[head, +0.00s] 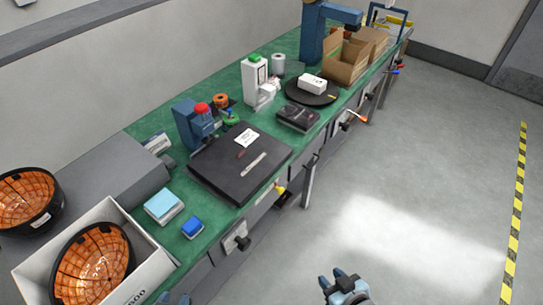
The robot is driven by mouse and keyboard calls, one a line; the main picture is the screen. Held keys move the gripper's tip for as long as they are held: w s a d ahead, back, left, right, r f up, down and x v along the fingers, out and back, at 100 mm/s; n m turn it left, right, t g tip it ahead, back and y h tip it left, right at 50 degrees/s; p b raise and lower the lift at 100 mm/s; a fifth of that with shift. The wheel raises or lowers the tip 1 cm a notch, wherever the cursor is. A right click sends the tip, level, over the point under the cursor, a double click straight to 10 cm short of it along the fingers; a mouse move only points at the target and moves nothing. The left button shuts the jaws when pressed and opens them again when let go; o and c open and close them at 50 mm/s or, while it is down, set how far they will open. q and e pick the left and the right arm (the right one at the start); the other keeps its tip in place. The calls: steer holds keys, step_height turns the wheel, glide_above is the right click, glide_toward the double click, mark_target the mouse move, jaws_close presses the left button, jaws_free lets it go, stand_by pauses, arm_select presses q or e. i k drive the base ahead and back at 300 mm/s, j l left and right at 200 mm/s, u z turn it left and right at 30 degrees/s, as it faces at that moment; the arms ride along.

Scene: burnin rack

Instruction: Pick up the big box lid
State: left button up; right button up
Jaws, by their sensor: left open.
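A large flat black box (222,173) lies on the green bench top, and its broad top face looks like the big box lid. A white label and a pale strip lie on that face. I cannot make out a seam between lid and box. My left gripper (173,299) shows only its blue fingertips at the bottom edge, apart and empty, well below the box in the picture. My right gripper (332,281) is at the bottom centre, over the floor in the picture and away from the bench; its jaw opening is unclear.
A white carton (158,268) holding an orange-lined black bowl (92,264) stands at the lower left. A blue small box (192,229) and light-blue pad (161,203) lie nearby. A blue device (187,125) stands behind the black box. The floor (420,210) at right is clear.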

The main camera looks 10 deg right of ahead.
mark_target(236, 165)
steer(key=k+z, duration=0.25)
steer(key=z, duration=0.15)
steer(key=k+z, duration=0.25)
steer(key=z, duration=0.15)
